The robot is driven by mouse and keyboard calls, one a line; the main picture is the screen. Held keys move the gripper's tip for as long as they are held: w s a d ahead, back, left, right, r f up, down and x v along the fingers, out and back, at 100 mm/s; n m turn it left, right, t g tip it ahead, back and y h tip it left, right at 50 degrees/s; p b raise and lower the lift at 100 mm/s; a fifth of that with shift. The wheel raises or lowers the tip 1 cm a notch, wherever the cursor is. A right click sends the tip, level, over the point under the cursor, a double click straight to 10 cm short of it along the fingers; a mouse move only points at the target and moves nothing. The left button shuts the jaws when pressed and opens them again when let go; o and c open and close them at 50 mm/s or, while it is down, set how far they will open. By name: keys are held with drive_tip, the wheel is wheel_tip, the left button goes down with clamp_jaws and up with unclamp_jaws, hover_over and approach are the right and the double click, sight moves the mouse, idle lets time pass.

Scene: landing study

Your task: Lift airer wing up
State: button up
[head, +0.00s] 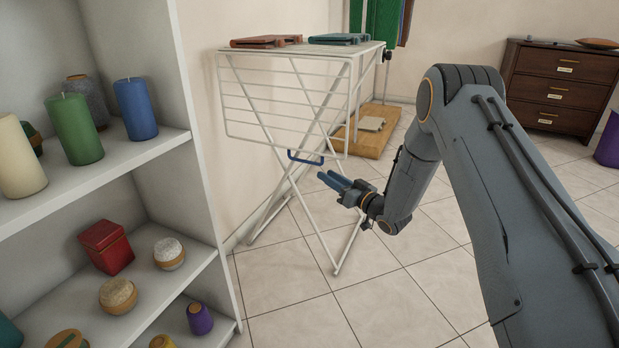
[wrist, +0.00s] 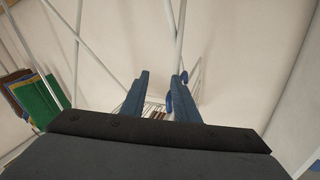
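The white wire airer (head: 350,75) stands by the wall. Its near wing (head: 250,105) hangs down from the top edge. A blue handle (head: 305,160) sits at the wing's bottom edge. My gripper (head: 328,177) is just below and to the right of the handle, apart from it in the head view. In the wrist view its two blue-grey fingers (wrist: 160,85) stand apart with a gap between them. Bright blue bits of the handle (wrist: 169,101) show there beside the right finger. I see nothing held.
A white shelf unit (head: 185,80) with candles and small jars stands close on the left. A wooden board (head: 375,140) lies behind; tiled floor in front is clear.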

sight(308, 162)
drive_tip(key=shift+w+a+r+n+g+y+b, duration=0.5)
drive_tip(key=shift+a+r+n+g+y+b, duration=0.2)
drive_tip(key=shift+a+y+b, duration=0.75)
drive_tip(key=shift+w+a+r+n+g+y+b, duration=0.6)
drive_tip(key=shift+a+n+y+b, duration=0.35)
drive_tip(key=shift+b, duration=0.9)
drive_tip(key=shift+w+a+r+n+g+y+b, duration=0.4)
drive_tip(key=shift+a+r+n+g+y+b, duration=0.25)
drive_tip(key=shift+a+y+b, duration=0.85)
drive_tip(key=shift+d+f, duration=0.1)
drive_tip(key=shift+d, duration=0.1)
drive_tip(key=shift+c, duration=0.4)
clamp_jaws()
